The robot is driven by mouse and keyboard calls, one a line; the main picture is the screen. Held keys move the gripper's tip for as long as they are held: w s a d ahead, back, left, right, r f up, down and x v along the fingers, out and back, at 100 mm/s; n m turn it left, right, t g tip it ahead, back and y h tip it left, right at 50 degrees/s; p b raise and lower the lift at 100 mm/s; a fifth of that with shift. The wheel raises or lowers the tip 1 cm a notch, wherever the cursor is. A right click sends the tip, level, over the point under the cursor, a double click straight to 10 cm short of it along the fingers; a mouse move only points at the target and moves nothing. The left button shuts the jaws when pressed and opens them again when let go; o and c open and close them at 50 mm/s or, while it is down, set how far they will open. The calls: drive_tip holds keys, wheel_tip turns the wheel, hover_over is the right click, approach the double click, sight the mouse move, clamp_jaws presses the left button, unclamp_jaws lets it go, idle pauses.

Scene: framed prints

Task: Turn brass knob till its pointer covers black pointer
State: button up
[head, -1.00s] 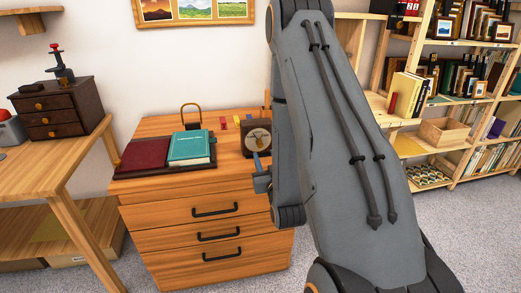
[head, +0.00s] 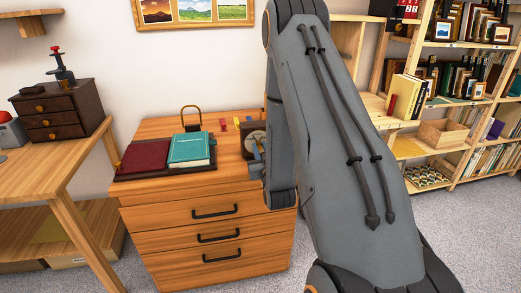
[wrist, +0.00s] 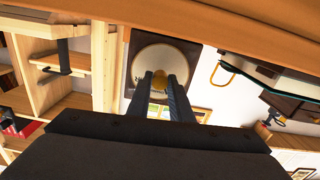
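The brass knob (wrist: 159,77) sits at the middle of a round, pale dial (wrist: 163,64) in a dark square frame in the wrist view. My gripper (wrist: 162,80) points at the dial; its two dark fingers are apart, with the knob seen between their tips. Whether the fingers touch the knob cannot be told. In the head view, the dial (head: 254,137) stands upright on the wooden drawer cabinet (head: 212,190), mostly hidden behind my arm. The brass pointer and the black pointer cannot be made out in either view.
A tray with a dark red book (head: 145,156) and a teal book (head: 189,148) lies left of the dial. A brass ring stand (head: 191,117) is behind them. Small coloured blocks (head: 223,124) sit near the wall. Open shelves (head: 430,135) stand at the right.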

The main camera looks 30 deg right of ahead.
clamp_jaws()
drive_tip(key=n, duration=0.4)
drive_tip(key=shift+n, duration=0.3)
drive_tip(key=n, duration=0.3)
drive_tip(key=shift+n, duration=2.2)
drive_tip(key=o, duration=0.6)
unclamp_jaws()
